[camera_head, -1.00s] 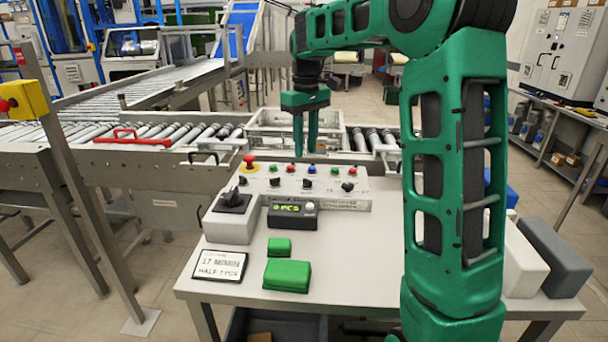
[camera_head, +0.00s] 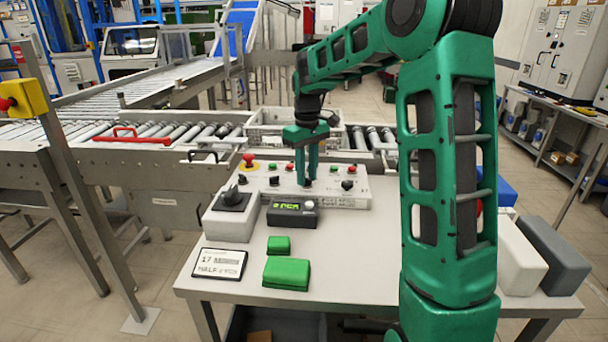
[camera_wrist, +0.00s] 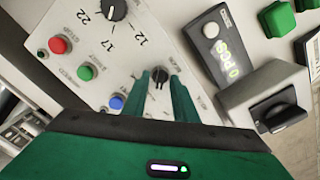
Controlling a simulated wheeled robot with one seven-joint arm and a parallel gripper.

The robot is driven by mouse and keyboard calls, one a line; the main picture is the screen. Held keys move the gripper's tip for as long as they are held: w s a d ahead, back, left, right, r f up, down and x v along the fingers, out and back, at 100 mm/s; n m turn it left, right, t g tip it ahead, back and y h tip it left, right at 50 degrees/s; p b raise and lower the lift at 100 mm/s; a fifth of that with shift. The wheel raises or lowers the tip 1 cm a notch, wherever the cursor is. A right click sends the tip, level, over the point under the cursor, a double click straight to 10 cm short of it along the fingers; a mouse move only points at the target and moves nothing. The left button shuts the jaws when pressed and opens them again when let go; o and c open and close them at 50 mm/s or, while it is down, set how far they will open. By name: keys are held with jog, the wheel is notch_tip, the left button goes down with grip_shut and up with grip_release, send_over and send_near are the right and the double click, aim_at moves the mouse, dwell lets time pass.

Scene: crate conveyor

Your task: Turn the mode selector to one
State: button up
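The light grey control panel (camera_head: 330,198) on the table carries several knobs and buttons. My gripper (camera_head: 307,184) points down at its middle, with its fingers on either side of a small black knob (camera_wrist: 160,76) in the wrist view. A narrow gap shows between the fingers, and I cannot tell whether they touch the knob. The knob's label is too small or hidden to read. Other black controls are a knob (camera_head: 274,181) to the left, a numbered dial (camera_head: 348,184) to the right, and a larger rotary switch (camera_head: 234,199) on a grey box.
A red mushroom button (camera_head: 249,160) stands at the panel's back left. A display unit (camera_head: 292,213), green blocks (camera_head: 287,273) and a sign (camera_head: 219,263) lie in front. A conveyor with a grey crate (camera_head: 262,137) runs behind.

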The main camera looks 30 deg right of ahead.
grip_shut()
jog(key=shift+m, duration=0.4)
jog(key=m, duration=1.2)
jog(key=shift+m, duration=0.4)
jog(key=shift+w+a+r+m, duration=0.1)
jog(key=shift+m, duration=1.9)
